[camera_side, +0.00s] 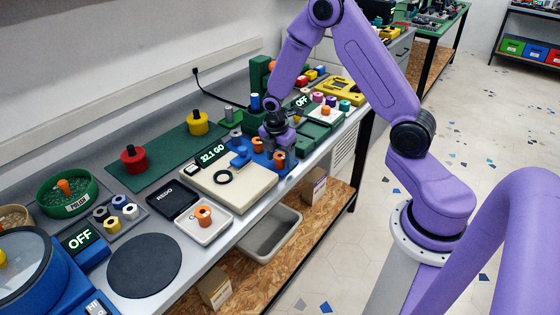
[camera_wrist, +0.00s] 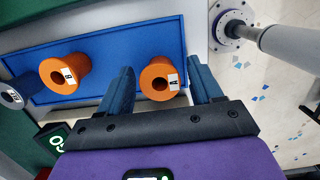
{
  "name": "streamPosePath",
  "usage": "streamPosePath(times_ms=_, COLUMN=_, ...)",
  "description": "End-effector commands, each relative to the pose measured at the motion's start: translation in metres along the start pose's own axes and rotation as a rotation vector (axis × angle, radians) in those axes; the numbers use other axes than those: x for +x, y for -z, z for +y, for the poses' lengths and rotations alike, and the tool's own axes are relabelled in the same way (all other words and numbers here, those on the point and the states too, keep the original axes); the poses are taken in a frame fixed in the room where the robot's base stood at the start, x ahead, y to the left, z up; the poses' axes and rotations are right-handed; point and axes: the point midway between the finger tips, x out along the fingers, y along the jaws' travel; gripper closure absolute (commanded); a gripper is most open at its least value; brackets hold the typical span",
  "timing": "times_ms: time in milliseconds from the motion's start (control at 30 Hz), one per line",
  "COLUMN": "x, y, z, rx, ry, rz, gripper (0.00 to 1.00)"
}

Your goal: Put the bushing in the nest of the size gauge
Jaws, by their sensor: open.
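Two orange bushings stand on a blue tray (camera_side: 290,153) in the side view: one near the front edge (camera_side: 279,160), one further back (camera_side: 258,146). In the wrist view they are labelled A (camera_wrist: 159,79) and B (camera_wrist: 66,72). My gripper (camera_side: 280,143) is low over the tray; in the wrist view its open fingers (camera_wrist: 161,82) stand either side of bushing A, with gaps visible. Contact cannot be told. The size gauge (camera_side: 250,195) is a beige plate left of the tray, with a blue fixture (camera_side: 240,158), a black ring (camera_side: 223,177) and a display reading 32.1 GO.
A white tray (camera_side: 222,228) holding another orange bushing (camera_side: 204,215) lies left of the gauge, beside a black box marked REDO (camera_side: 173,200). A green mat (camera_side: 160,164) with red and yellow knobbed parts lies behind. Another station with an OFF display (camera_side: 301,101) is beyond my gripper.

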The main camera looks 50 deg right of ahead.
Motion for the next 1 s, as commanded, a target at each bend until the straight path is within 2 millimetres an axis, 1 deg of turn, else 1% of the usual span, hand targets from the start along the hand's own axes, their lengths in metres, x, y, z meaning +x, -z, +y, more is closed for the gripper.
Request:
streamPosePath(times_ms=67, x=0.000, y=0.000, z=0.000, rx=0.000, ry=0.000, rz=0.000, gripper=0.35)
streamPosePath(times_ms=167, x=0.000, y=0.000, z=0.000, rx=0.000, ry=0.000, rz=0.000, gripper=0.64)
streamPosePath(times_ms=200, x=0.000, y=0.000, z=0.000, rx=0.001, ry=0.000, rz=0.000, gripper=0.77)
streamPosePath(times_ms=233, x=0.000, y=0.000, z=0.000, rx=0.001, ry=0.000, rz=0.000, gripper=0.86)
streamPosePath(times_ms=267, x=0.000, y=0.000, z=0.000, rx=0.001, ry=0.000, rz=0.000, gripper=0.86)
streamPosePath(times_ms=300, x=0.000, y=0.000, z=0.000, rx=0.001, ry=0.000, rz=0.000, gripper=0.90)
streamPosePath(times_ms=533, x=-0.001, y=0.000, z=0.000, rx=0.001, ry=-0.001, rz=0.000, gripper=0.91)
streamPosePath(times_ms=667, x=-0.005, y=-0.001, z=0.001, rx=0.002, ry=-0.002, rz=0.000, gripper=0.91)
streamPosePath(times_ms=767, x=-0.011, y=-0.002, z=0.001, rx=0.003, ry=-0.003, rz=0.000, gripper=0.91)
streamPosePath(times_ms=867, x=-0.023, y=-0.004, z=0.001, rx=0.003, ry=-0.005, rz=0.000, gripper=0.91)
streamPosePath(times_ms=933, x=-0.034, y=-0.005, z=0.001, rx=0.002, ry=-0.006, rz=0.001, gripper=0.91)
streamPosePath(times_ms=1000, x=-0.044, y=-0.004, z=-0.009, rx=0.001, ry=-0.004, rz=0.000, gripper=0.91)
